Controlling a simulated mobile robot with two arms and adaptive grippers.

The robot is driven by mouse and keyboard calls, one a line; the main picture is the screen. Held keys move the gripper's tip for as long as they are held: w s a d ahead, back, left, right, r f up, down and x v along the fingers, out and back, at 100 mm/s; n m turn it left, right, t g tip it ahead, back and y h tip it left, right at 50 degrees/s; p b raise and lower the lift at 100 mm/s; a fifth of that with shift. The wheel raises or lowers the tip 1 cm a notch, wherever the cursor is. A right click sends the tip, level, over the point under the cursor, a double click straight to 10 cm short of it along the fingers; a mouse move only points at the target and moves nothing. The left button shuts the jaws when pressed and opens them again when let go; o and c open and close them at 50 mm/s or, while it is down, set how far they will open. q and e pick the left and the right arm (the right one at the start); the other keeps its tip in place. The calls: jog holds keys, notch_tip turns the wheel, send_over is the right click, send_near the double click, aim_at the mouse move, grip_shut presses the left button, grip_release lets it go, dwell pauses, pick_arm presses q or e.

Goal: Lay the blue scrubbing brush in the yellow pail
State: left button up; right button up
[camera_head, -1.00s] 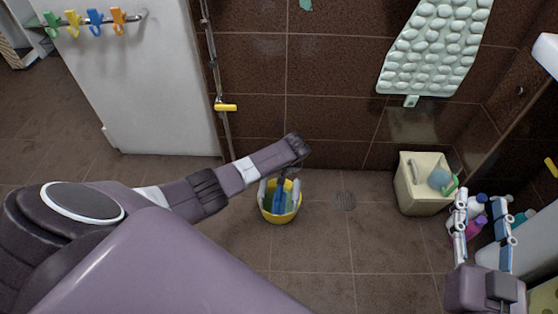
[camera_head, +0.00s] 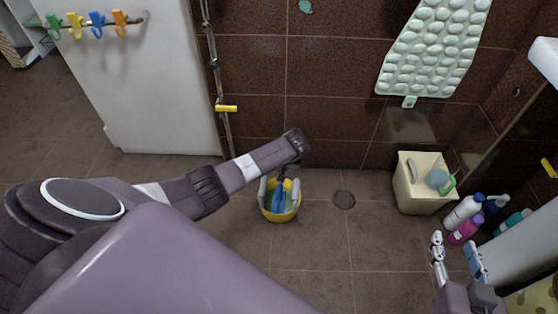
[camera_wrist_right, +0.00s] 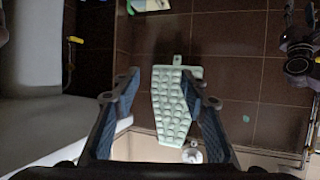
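The yellow pail (camera_head: 281,217) stands on the tiled floor near the wall, in the middle of the head view. The blue scrubbing brush (camera_head: 279,199) is inside the pail, partly hidden by my left wrist. My left gripper (camera_head: 280,190) points down at the pail, its two pale fingers spread on either side of the brush, apparently clear of it. My right gripper (camera_head: 457,256) is at lower right, open and empty; its spread fingers also show in the right wrist view (camera_wrist_right: 165,95).
Coloured clips (camera_head: 97,18) hang at upper left, and a pale mat (camera_head: 437,50) hangs on the wall.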

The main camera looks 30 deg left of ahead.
jog(key=s+d+f+g+h+p, duration=0.1)
jog(key=s+d+f+g, duration=0.3)
jog(key=s+f, duration=0.5)
jog(key=shift+s+g+h+p, duration=0.45)
jog(key=shift+g+p, duration=0.2)
jog(key=shift+g, duration=0.65)
jog(key=shift+f, duration=0.1)
